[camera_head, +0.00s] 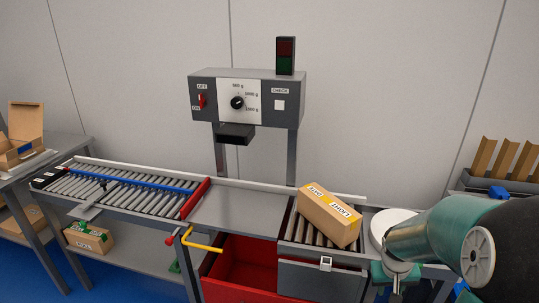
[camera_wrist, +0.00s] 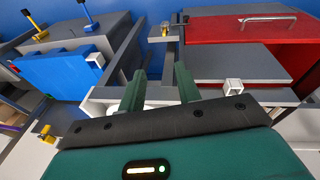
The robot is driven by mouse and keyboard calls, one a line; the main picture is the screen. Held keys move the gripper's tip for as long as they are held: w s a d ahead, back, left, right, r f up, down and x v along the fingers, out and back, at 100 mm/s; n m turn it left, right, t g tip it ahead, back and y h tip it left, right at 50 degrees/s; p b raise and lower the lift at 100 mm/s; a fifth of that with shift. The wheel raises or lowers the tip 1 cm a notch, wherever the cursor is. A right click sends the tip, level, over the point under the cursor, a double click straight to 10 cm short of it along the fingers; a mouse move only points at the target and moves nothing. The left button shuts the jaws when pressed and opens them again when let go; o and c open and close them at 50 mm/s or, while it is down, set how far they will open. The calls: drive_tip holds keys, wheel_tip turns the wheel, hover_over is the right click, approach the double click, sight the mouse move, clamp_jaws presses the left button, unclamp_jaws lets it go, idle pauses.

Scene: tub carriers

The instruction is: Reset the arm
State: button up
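My arm reaches in from the right edge in the head view, its teal links in front of the right end of the conveyor bench. My gripper (camera_wrist: 160,80) shows in the wrist view with its two green fingers apart and nothing between them. It points at drawer fronts and bench edges. In the head view the fingers are small and partly hidden by my arm, low at the right.
A cardboard box (camera_head: 330,216) lies askew on the right rollers, next to a white round plate (camera_head: 392,228). A control box (camera_head: 246,100) stands behind the bench. A red drawer (camera_head: 243,264) hangs open below; a yellow handle (camera_head: 200,246) sticks out at the front.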

drive_tip(key=s+a+r+n+t+y, duration=0.1)
drive_tip(key=s+a+r+t, duration=0.1)
drive_tip(key=s+a+r, duration=0.5)
drive_tip(key=s+a+r+n+t+y, duration=0.1)
drive_tip(key=s+a+r+t, duration=0.1)
drive_tip(key=s+a+r, duration=0.5)
drive_tip(key=a+r, duration=0.4)
drive_tip(key=r, duration=0.2)
drive_tip(key=shift+s+a, duration=0.25)
drive_tip(key=shift+s, duration=0.1)
